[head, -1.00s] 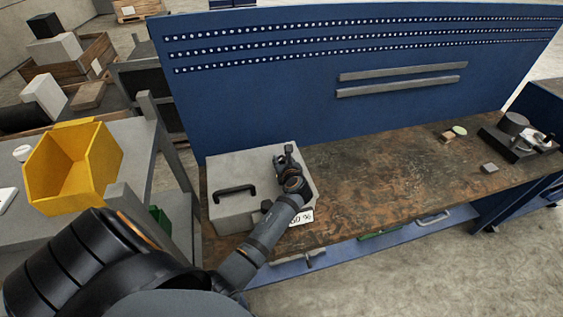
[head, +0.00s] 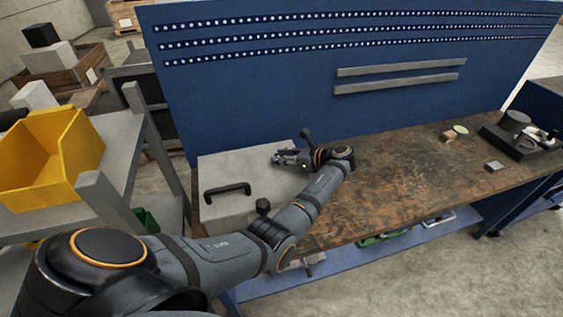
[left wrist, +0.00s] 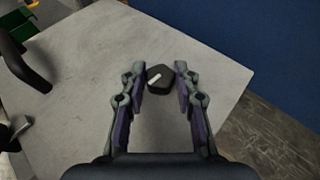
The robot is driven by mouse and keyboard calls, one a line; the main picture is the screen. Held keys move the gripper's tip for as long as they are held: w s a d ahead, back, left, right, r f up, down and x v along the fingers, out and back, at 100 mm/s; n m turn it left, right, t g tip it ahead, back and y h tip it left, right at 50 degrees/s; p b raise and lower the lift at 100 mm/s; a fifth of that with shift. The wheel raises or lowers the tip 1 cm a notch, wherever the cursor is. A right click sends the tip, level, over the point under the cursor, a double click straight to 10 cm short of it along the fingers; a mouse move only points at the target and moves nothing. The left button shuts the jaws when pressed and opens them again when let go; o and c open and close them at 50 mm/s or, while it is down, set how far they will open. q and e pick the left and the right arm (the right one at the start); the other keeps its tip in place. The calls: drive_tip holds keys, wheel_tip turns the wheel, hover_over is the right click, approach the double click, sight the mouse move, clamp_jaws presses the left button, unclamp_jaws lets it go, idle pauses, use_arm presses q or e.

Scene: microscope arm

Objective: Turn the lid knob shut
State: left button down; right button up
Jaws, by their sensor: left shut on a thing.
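The lid knob (left wrist: 160,79) is a small dark knob with a white pointer line, on the pale grey lid (left wrist: 85,75) of a box. The pointer slants up to the right in the left wrist view. My left gripper (left wrist: 162,83) has its fingers on either side of the knob, shut on it. In the head view my left gripper (head: 284,157) is at the right rear of the grey box (head: 225,178) and hides the knob. My right gripper is not in view.
A black handle (head: 227,190) stands on the box, with another dark knob-like part (head: 263,206) near its front edge. A blue pegboard panel (head: 250,110) rises behind. A yellow bin (head: 50,160) stands left.

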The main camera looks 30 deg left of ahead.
use_arm(q)
drive_tip(key=shift+n+g+b, duration=0.3)
drive_tip(key=shift+g, duration=0.1)
drive_tip(key=c, duration=1)
unclamp_jaws()
drive_tip(key=v, duration=1.2)
drive_tip(key=shift+d, duration=0.1)
drive_tip(key=shift+f, duration=0.1)
